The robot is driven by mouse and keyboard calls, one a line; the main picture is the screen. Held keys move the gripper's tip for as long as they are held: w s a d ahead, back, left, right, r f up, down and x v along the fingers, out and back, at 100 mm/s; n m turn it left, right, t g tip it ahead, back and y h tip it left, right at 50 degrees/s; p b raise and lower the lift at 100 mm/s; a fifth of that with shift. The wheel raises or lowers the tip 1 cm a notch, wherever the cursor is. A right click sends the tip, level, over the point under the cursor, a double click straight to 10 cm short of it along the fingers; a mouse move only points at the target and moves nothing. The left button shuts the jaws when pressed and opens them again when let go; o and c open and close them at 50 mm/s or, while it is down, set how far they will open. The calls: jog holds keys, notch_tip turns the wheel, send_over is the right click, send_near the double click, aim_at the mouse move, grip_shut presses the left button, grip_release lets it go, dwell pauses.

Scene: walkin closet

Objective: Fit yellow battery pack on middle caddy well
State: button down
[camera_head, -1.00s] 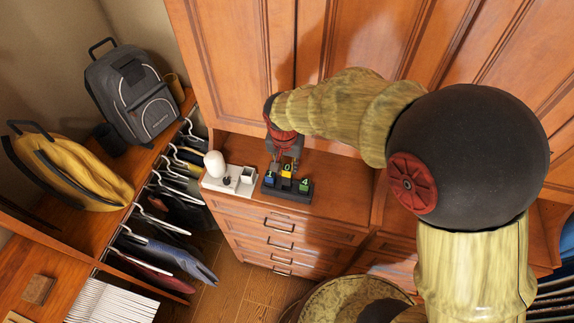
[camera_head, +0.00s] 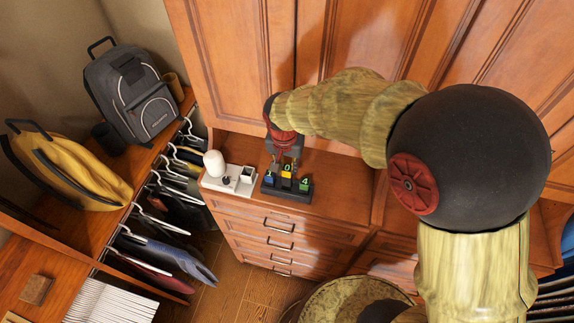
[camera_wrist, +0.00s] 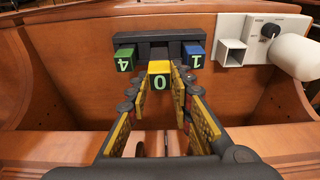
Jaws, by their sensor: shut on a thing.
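The yellow battery pack (camera_head: 287,172), marked 0, is between the fingers of my gripper (camera_head: 288,157), which is shut on it. In the wrist view the pack (camera_wrist: 160,68) shows its yellow top between the fingertips (camera_wrist: 165,80). The dark caddy (camera_head: 288,193) is on the wooden counter; its back also shows in the wrist view (camera_wrist: 158,38). A blue pack (camera_wrist: 194,54) marked 1 and a green pack (camera_wrist: 124,60) marked 4 sit at its two ends. The yellow pack is at the middle, between them. Its lower end is hidden, so I cannot tell how deep it sits.
A white unit (camera_head: 221,181) with a knob, a square socket and a rounded white piece stands close beside the caddy, left in the head view. Cabinet doors (camera_head: 240,70) rise behind. The counter (camera_head: 340,187) right of the caddy is clear.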

aim_at(287, 175)
jog(key=shift+f+b, duration=0.6)
jog(key=shift+f, duration=0.25)
dwell(0.3)
jog(key=shift+f+b, duration=0.3)
jog(key=shift+f, duration=0.1)
jog(key=shift+f+b, duration=1.05)
jog(key=shift+f, duration=0.3)
dwell(0.5)
jog(key=c, duration=1.5)
grip_release()
notch_tip(287, 175, up, 12)
jog(key=s, duration=0.1)
jog(key=shift+s+a, duration=0.35)
